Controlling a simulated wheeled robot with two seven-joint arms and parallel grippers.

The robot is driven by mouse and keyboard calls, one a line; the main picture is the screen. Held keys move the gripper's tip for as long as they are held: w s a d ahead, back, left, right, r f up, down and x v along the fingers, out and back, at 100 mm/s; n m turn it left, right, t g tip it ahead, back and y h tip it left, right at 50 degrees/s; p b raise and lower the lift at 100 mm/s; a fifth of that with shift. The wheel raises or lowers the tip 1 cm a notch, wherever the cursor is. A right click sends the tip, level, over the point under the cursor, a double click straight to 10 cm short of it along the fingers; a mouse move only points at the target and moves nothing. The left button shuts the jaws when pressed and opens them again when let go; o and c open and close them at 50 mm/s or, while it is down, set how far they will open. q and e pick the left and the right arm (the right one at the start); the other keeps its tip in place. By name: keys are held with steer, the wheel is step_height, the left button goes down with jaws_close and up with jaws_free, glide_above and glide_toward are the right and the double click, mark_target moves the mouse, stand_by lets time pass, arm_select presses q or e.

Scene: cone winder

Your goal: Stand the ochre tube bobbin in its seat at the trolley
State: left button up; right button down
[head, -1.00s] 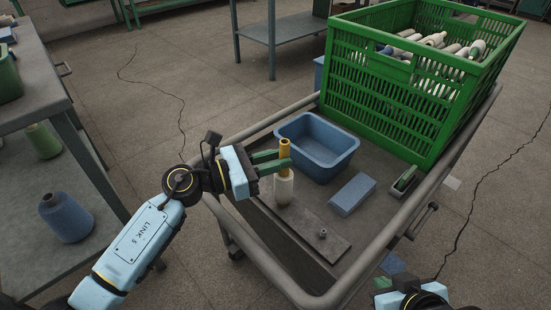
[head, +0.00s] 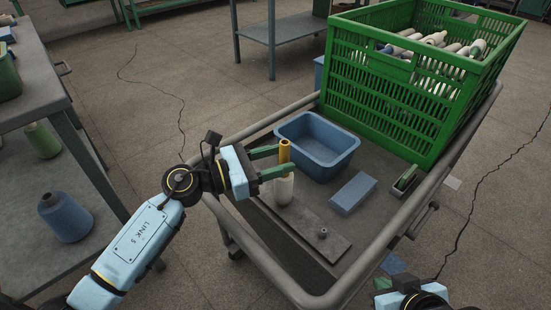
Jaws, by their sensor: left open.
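The ochre tube bobbin, an ochre tube (head: 285,150) with white yarn (head: 284,190) wound on its lower part, stands upright at the far left end of a flat dark plate (head: 303,222) on the trolley (head: 345,276). My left gripper (head: 285,159) is open, its green fingers on either side of the bare tube top. Whether a finger touches the tube cannot be made out. The bobbin's foot is hard to see against the plate. A small grey peg (head: 322,233) stands on the plate's nearer part. Part of my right gripper (head: 387,299) shows at the bottom edge; its fingers are not clear.
A blue bin (head: 318,147), a blue block (head: 353,193) and a dark green-and-grey tool (head: 405,180) are on the trolley. A green crate (head: 390,110) of bobbins stands at its back right. A grey rail (head: 245,133) surrounds the deck. A shelf table stands left.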

arm_select(q)
steer(key=p+v, duration=0.2)
steer(key=v, duration=1.1)
steer(key=shift+s+a, duration=0.1)
steer(key=shift+a, duration=0.15)
